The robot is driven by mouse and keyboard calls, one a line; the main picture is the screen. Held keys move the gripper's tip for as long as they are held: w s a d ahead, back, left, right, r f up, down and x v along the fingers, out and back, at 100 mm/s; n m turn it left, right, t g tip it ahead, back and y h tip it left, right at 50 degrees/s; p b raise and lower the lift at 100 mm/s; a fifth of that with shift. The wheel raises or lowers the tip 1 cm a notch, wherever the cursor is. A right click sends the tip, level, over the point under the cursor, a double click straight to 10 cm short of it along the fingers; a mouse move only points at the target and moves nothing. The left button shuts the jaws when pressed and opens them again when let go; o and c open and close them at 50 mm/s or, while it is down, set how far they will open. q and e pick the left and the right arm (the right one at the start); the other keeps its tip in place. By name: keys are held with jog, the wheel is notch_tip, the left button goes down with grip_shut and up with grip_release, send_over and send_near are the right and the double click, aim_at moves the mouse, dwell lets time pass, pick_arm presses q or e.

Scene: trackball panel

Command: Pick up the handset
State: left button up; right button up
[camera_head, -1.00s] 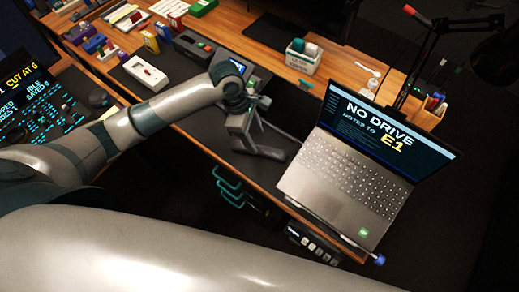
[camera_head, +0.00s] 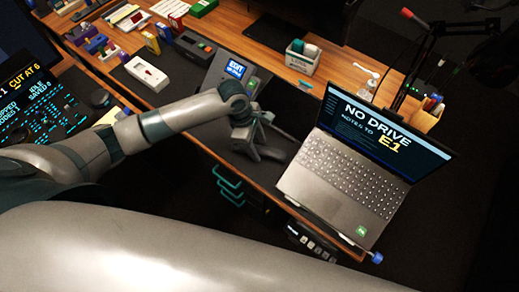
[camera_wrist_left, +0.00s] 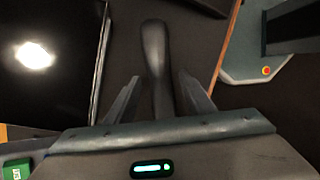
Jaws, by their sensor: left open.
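The handset (camera_wrist_left: 156,60) is a dark, long, rounded piece in the left wrist view. It runs up the picture on a dark surface, and its near end is hidden by my gripper body. My left gripper (camera_wrist_left: 159,80) is open, with one finger on each side of the handset and a gap visible on both sides. In the head view my left gripper (camera_head: 258,132) is low over the dark desk mat, left of the laptop. There the arm and gripper cover much of the handset. My right gripper is not in view.
An open laptop (camera_head: 345,178) stands right of my left gripper. A device with a lit screen (camera_head: 236,70) is just behind it. A white box (camera_head: 148,74) lies on the mat at the left. A small bin (camera_head: 302,57) stands behind. The desk's front edge is close.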

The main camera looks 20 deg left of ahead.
aim_at(258, 148)
pick_arm(q)
jog(key=shift+c, duration=0.5)
jog(key=c, duration=1)
grip_shut()
jog(key=shift+r, duration=0.1)
notch_tip(258, 148, up, 10)
jog(key=b, duration=0.1)
jog(key=shift+b, duration=0.3)
